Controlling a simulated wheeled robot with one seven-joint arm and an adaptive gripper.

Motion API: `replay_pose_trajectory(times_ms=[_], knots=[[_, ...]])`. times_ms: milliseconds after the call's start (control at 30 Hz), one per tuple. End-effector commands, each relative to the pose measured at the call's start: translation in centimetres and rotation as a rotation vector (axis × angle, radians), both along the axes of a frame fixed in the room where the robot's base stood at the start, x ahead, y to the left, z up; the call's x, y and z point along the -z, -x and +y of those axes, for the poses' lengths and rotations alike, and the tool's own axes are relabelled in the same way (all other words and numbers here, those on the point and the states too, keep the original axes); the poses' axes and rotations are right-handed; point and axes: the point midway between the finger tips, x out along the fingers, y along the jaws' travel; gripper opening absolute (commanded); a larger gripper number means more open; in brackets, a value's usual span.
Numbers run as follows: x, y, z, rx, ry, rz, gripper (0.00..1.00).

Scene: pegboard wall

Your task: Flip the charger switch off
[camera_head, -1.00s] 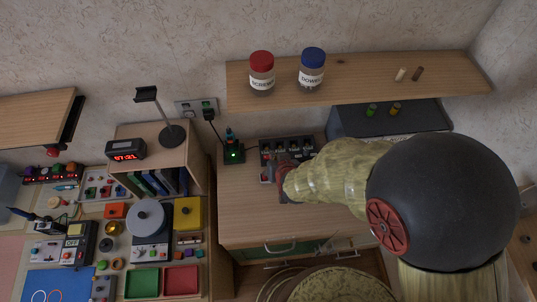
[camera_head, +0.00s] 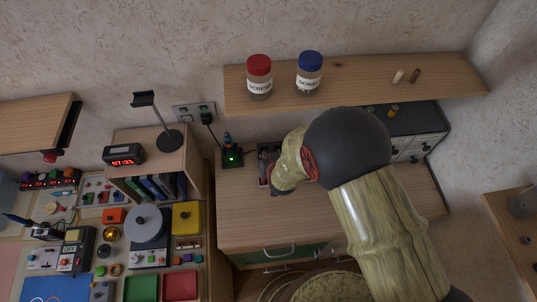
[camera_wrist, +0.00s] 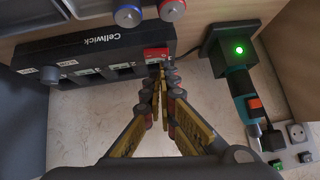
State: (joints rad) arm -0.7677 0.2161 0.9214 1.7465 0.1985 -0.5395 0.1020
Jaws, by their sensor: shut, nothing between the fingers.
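The black charger marked "Cellwick" (camera_wrist: 95,50) lies across the upper left of the wrist view, with several slots along its side. A red switch (camera_wrist: 156,53) sits at its right end; which way it is tipped I cannot tell. My gripper (camera_wrist: 162,78) is shut and empty, its tips right by the red switch; whether they touch it is unclear. In the head view my arm covers most of the charger (camera_head: 264,165), and my fingertips are hidden.
A black dock with a green light (camera_wrist: 240,50) stands right of the charger, holding a teal tool with an orange button (camera_wrist: 255,103). A wall outlet (camera_wrist: 297,132) is beside it. Two round knobs or caps (camera_wrist: 128,15) are near the top. The desk front (camera_head: 270,225) is clear.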

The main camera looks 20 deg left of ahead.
Motion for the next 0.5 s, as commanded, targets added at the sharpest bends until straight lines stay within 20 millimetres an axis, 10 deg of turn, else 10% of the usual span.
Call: replay_pose_trajectory(times_ms=[500], knots=[[1.01,0.10,0.10,0.000,0.000,0.001,0.00]])
